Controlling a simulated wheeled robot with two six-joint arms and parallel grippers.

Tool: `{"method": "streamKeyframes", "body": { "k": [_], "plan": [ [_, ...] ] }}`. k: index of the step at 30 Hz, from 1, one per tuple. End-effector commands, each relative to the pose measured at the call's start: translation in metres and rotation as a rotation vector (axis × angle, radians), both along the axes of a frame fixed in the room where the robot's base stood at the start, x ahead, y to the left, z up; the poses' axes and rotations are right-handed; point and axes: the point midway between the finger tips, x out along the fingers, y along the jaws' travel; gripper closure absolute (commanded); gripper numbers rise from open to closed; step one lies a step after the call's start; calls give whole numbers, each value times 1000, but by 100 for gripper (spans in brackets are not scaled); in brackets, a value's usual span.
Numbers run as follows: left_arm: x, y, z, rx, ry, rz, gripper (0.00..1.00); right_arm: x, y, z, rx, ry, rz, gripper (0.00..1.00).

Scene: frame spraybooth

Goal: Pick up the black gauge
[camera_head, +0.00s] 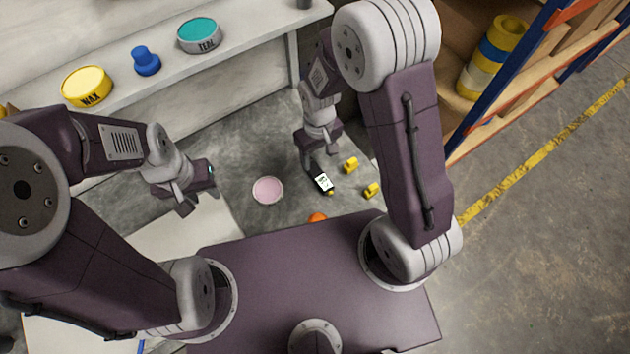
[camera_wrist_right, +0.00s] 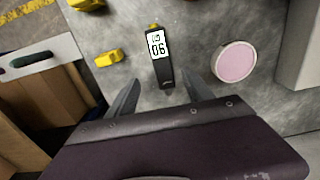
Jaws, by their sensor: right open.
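The black gauge (camera_head: 323,182) lies on the grey surface with its white display facing up. In the right wrist view the gauge (camera_wrist_right: 160,58) shows the digits 06 and a yellow tip at its far end. My right gripper (camera_wrist_right: 162,88) is open and empty, with its two fingers apart at the near end of the gauge. In the head view my right gripper (camera_head: 314,166) is just above and beside the gauge, partly overlapping it. My left gripper (camera_head: 199,200) is off to the left, with its fingers apart and nothing between them.
A pink disc (camera_head: 268,190) lies left of the gauge. Yellow pieces (camera_head: 351,165) lie to its right, and an orange object (camera_head: 317,218) nearer my base. A shelf behind holds a yellow WAX tin (camera_head: 87,87), a blue object (camera_head: 146,62) and a TEAL tin (camera_head: 199,36).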

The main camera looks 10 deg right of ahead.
Motion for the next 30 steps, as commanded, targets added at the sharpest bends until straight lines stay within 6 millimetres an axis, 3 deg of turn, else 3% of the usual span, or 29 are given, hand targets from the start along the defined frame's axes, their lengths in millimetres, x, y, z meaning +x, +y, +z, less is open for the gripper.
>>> {"method": "streamKeyframes", "body": {
  "k": [4, 10, 16, 24, 30],
  "plan": [
    [0, 0, -1, 0, 0, 0, 64, 0, 0, -3, 0, 0, 0, 40],
    [0, 0, -14, 0, 0, 0, 64, -1, 0, -35, -1, 2, 0, 40],
    [0, 0, -17, 0, 0, 0, 64, -1, 1, -43, 0, 0, 0, 40],
    [0, 0, -38, 0, 0, 0, 64, -4, 2, -89, -1, 2, -1, 40],
    [0, 0, -36, 0, 0, 0, 64, -3, 2, -88, 1, -2, -1, 40]
  ]
}}
